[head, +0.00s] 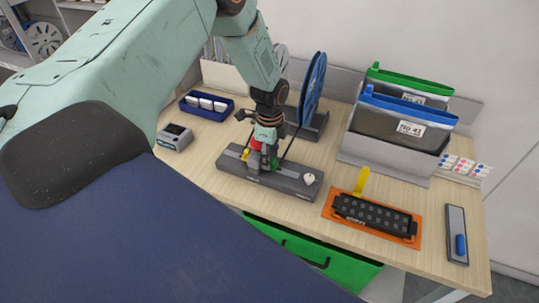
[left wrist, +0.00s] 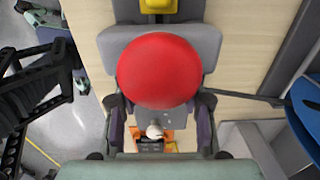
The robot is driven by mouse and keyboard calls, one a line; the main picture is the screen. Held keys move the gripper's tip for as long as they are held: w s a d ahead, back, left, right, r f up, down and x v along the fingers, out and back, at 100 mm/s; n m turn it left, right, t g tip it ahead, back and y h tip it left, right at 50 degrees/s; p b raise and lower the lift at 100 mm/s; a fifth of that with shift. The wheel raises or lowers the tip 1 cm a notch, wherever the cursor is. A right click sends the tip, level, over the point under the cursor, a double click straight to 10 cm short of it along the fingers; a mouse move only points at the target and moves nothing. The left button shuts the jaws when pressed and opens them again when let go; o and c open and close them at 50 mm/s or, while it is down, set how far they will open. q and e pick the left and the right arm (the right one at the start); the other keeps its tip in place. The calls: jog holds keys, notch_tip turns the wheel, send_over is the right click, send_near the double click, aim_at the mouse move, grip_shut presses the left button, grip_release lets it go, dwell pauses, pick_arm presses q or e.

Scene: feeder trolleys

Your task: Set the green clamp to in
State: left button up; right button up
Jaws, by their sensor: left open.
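A dark grey panel (head: 232,165) lies on the table with a small yellow part (head: 245,154), a red knob (head: 256,146), a green part (head: 274,163) that looks like the green clamp, and a white knob (head: 309,179). My left gripper (head: 265,160) points down over the panel, close to the green part and partly hiding it. In the left wrist view the red knob (left wrist: 160,70) fills the middle, and the fingers of my left gripper (left wrist: 160,108) stand apart either side. The green part is hidden there; I cannot tell its setting or any contact.
A blue reel (head: 313,88) stands behind the panel. An orange mat (head: 328,210) with a black tray lies to the right, beside a yellow piece (head: 361,181). Bins (head: 398,118), a blue tray (head: 207,105) and a grey device (head: 174,138) are around. A green drawer (head: 310,255) is below.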

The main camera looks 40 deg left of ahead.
aim_at(272, 158)
pick_arm(q)
jog(key=shift+w+d+r, duration=0.1)
jog(key=shift+w+d, duration=0.1)
jog(key=shift+d, duration=0.1)
notch_tip(272, 158, up, 12)
jog(key=shift+s+a, duration=0.15)
dwell(0.5)
